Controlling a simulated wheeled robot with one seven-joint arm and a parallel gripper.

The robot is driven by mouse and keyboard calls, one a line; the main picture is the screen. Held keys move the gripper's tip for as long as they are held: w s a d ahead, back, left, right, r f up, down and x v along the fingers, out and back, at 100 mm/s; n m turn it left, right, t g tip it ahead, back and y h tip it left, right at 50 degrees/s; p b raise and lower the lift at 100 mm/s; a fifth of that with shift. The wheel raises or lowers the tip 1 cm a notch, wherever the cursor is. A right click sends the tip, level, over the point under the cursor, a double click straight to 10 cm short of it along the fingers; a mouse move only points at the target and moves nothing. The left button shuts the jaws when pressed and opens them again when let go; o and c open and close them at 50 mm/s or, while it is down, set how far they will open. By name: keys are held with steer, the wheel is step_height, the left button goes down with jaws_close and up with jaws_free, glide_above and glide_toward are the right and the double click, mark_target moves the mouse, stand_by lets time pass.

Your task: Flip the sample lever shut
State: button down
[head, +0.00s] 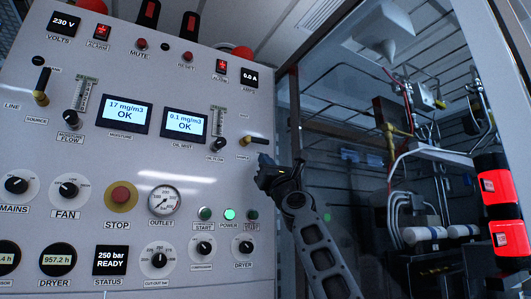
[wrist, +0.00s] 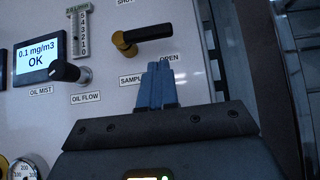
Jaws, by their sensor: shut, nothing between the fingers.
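The sample lever (wrist: 146,33) is a black handle on a brass hub, on the grey panel. In the wrist view its handle points right, nearly level, above the labels SAMPLE and OPEN (wrist: 168,58); a partly cut-off label (wrist: 126,2) stands above the hub. The lever (head: 253,140) is small in the head view, near the panel's right edge. My gripper (head: 262,163) is just below and right of it. In the wrist view my gripper's blue fingers (wrist: 158,68) are together and empty, with their tips below the handle; a gap shows between them and it.
The oil flow knob (wrist: 66,71) and oil mist display (wrist: 38,58) lie left of the lever. Below are the start and power buttons (head: 229,213) and the dryer knob (head: 243,244).

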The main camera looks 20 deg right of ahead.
mark_target(257, 140)
step_height(257, 140, up, 3)
steer(key=shift+f+p, duration=0.1)
steer(key=shift+p, duration=0.2)
